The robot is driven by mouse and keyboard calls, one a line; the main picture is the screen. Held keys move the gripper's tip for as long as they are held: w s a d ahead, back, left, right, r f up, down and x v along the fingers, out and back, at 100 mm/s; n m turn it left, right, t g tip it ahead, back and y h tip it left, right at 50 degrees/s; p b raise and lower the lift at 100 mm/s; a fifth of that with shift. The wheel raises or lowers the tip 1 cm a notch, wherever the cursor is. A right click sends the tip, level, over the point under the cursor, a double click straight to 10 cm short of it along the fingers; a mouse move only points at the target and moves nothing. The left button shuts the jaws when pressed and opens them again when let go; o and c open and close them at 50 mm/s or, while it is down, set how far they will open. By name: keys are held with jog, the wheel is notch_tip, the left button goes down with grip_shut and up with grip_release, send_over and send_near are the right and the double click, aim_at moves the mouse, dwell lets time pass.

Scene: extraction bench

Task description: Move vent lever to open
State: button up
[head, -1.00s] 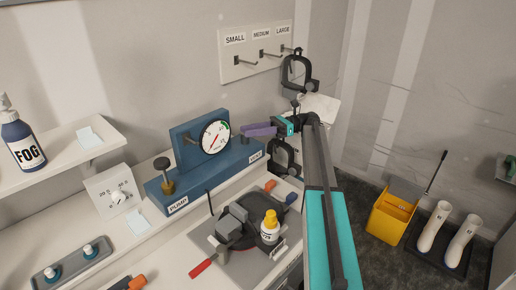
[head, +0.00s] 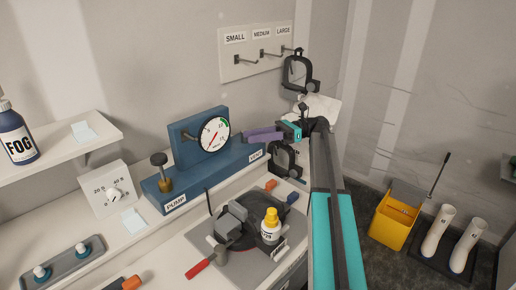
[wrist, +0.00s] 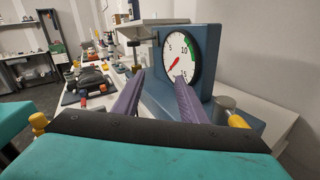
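The blue pump and gauge unit (head: 222,160) stands on the bench, with a "PUMP" label at its left end and a "VENT" label (head: 257,156) at its right end. Its round white gauge (head: 214,134) has a red needle and also shows in the wrist view (wrist: 178,53). I cannot make out the vent lever in the head view; my gripper covers that area. In the wrist view a grey round post (wrist: 226,102) stands beside the right finger, possibly part of the lever. My gripper (head: 250,137) is above the vent end. Its purple fingers (wrist: 160,76) are apart, with nothing between them.
A brass pump knob (head: 162,172) rises at the unit's left end. In front lies a grey mat (head: 212,268) with a clamp-like tool and a yellow-capped bottle (head: 271,226). A hook board (head: 256,55) hangs behind. A yellow bucket (head: 392,220) stands on the floor at right.

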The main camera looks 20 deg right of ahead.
jog(key=shift+s+a+f+b, duration=0.1)
jog(key=shift+s+b, duration=0.45)
jog(key=shift+b, duration=2.75)
jog(key=b, duration=0.2)
jog(key=s+b, duration=0.1)
jog(key=b, duration=0.2)
jog(key=shift+s+a, duration=0.15)
jog(key=shift+a, duration=0.1)
jog(key=s+b, duration=0.2)
jog(key=b, duration=0.3)
jog(key=shift+s+a, duration=0.1)
jog(key=shift+a, duration=0.05)
jog(key=shift+s+a+r+b, duration=0.1)
jog(key=shift+s+r+b, duration=0.15)
jog(key=shift+b, duration=0.3)
